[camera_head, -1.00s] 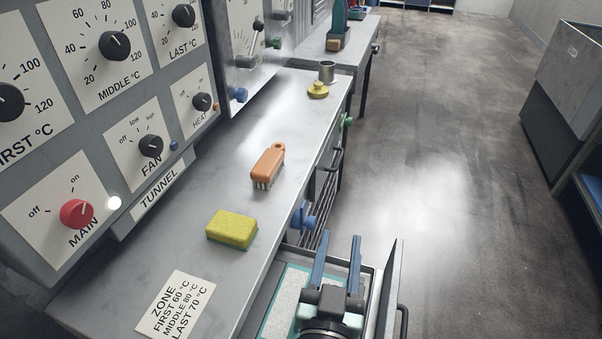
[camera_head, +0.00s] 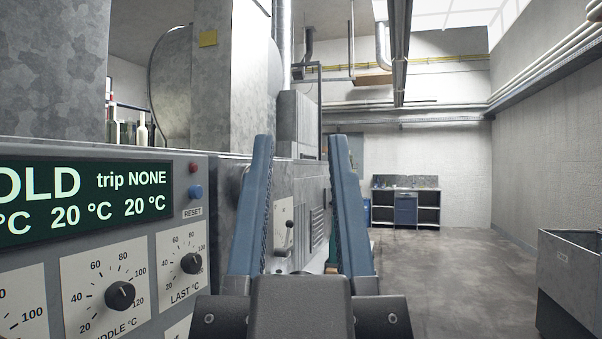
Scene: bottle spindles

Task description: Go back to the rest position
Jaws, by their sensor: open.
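My gripper (camera_head: 304,145) is raised in front of the camera, its two blue fingers pointing up and spread apart. It is open and nothing is between its fingers. Its dark body fills the bottom middle of the view. The rest position itself has no mark that I can see.
A control panel (camera_head: 182,225) with dials and a green display (camera_head: 90,195) stands close on the left. Grey machinery (camera_head: 230,185) rises behind it.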

